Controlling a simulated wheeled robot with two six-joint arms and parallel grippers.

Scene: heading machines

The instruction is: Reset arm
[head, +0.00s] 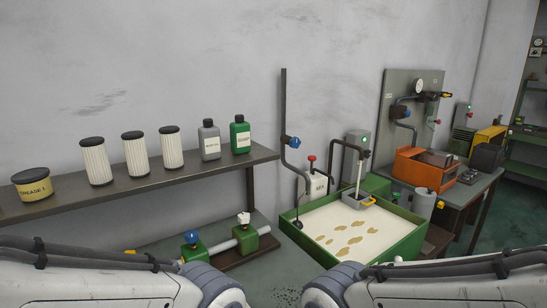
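Two white arms of mine with black cables come in along the bottom edge of the head view, one from the left and one from the right. Each shows a grey and white joint near the bottom middle, with a gap of floor between them. Neither gripper shows, so I cannot see whether they are open or hold anything.
A shelf (150,182) carries a grease tin (36,186), three white filters, a grey bottle (209,141) and a green bottle (240,135). A green tray (392,256) with stained white lining stands right of centre. Beyond it, a bench holds an orange machine (420,168).

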